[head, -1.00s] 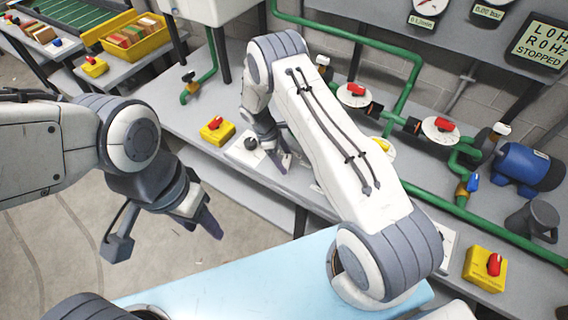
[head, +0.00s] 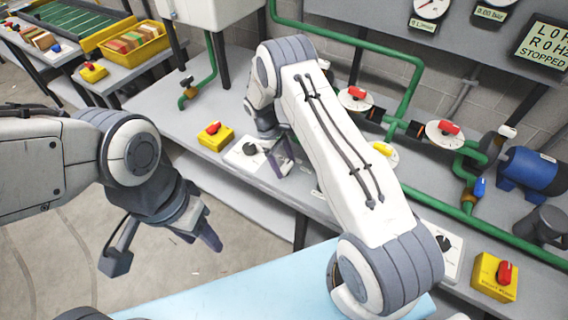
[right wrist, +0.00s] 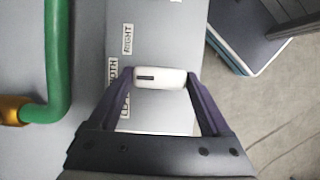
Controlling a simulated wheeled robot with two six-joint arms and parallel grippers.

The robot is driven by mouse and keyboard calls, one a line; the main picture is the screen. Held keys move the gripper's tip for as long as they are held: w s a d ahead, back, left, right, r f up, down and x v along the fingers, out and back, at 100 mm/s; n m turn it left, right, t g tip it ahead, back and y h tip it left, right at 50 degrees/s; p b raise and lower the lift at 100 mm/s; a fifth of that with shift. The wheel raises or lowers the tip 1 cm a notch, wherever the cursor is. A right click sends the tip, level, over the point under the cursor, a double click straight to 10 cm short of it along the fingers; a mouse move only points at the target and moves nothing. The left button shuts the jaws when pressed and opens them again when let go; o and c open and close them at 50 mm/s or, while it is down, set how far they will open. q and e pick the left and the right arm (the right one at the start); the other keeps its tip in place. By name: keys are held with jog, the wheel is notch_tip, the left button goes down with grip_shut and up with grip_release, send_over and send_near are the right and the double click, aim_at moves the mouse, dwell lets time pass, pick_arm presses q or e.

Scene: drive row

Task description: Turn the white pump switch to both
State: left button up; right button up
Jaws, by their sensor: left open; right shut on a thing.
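The white pump switch (right wrist: 160,77) is a white bar knob in the right wrist view, lying crosswise between my fingers. The dark mark on its left end faces the BOTH label (right wrist: 112,72). The RIGHT label (right wrist: 127,38) is above that and the LEFT label (right wrist: 125,100) below, partly hidden by a finger. My right gripper (right wrist: 161,80) is shut on the white switch. In the head view the switch is hidden behind my right arm. My left gripper (head: 198,236) is open and empty, in front of the bench over the floor.
A black knob on a white plate (head: 238,155) and a yellow switch box (head: 214,142) are left of my right gripper. Another yellow box with a red switch (head: 488,283) is at the right. Green pipes (head: 405,85) run behind my right arm. The display (head: 547,45) reads STOPPED.

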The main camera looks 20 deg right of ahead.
jog(key=o, duration=1.2)
jog(key=shift+c, duration=0.2)
jog(key=b+v, duration=0.2)
jog(key=v, duration=0.8)
jog(key=shift+r, duration=0.3)
